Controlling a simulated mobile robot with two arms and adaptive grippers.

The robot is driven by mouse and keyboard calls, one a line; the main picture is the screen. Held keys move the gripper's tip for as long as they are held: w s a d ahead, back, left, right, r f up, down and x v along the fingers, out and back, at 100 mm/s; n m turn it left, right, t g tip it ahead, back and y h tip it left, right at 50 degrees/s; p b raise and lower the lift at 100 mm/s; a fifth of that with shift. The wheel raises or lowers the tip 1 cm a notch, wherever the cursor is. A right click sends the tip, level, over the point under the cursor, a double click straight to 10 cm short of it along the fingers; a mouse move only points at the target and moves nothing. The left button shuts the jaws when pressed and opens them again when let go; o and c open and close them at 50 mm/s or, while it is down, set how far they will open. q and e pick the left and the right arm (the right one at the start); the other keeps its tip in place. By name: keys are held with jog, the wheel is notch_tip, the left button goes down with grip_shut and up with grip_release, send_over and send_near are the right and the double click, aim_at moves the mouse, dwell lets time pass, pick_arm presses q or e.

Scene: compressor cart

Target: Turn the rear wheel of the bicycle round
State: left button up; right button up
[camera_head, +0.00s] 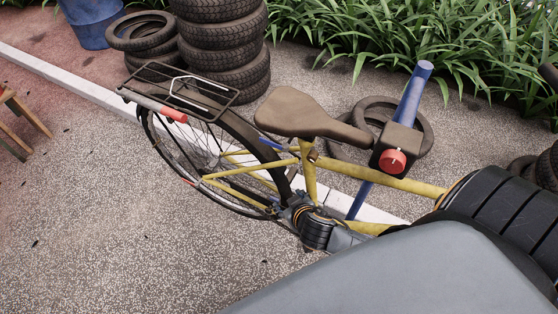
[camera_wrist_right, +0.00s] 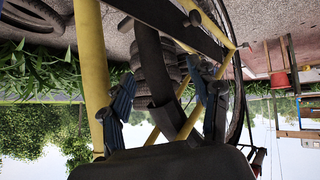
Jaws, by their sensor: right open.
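The bicycle (camera_head: 335,172) has a yellow frame, a brown saddle and a black rear rack. Its rear wheel (camera_head: 185,168) is at the left, black with thin spokes, under a dark mudguard. My right gripper (camera_head: 288,203) is at the front lower side of the rear wheel, beside the frame. In the right wrist view, which is upside down, my open fingers (camera_wrist_right: 165,98) stand on either side of a dark curved mudguard or tyre piece (camera_wrist_right: 152,65). I cannot tell whether they touch it. My left gripper does not show.
A blue post with a black box and red knob (camera_head: 392,160) stands beside the saddle. Stacked tyres (camera_head: 222,45), a blue barrel (camera_head: 88,22) and plants are behind. A wooden stool (camera_head: 22,118) is at the left. The paving at front left is clear.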

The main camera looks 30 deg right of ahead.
aim_at(281, 182)
jog(key=w, duration=0.2)
jog(key=w+d, duration=0.1)
jog(key=w, duration=0.1)
jog(key=w+d+p, duration=0.1)
jog(key=w, duration=0.1)
jog(key=shift+w+f, duration=0.1)
jog(key=shift+w, duration=0.15)
jog(key=x, duration=0.3)
jog(key=shift+w+a+f, duration=0.1)
jog(key=shift+a+f, duration=0.05)
jog(key=shift+f, duration=0.15)
jog(key=shift+w+f, duration=0.35)
jog(key=shift+f, duration=0.1)
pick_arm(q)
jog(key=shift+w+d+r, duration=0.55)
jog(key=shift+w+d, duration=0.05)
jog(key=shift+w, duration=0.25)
pick_arm(e)
grip_shut()
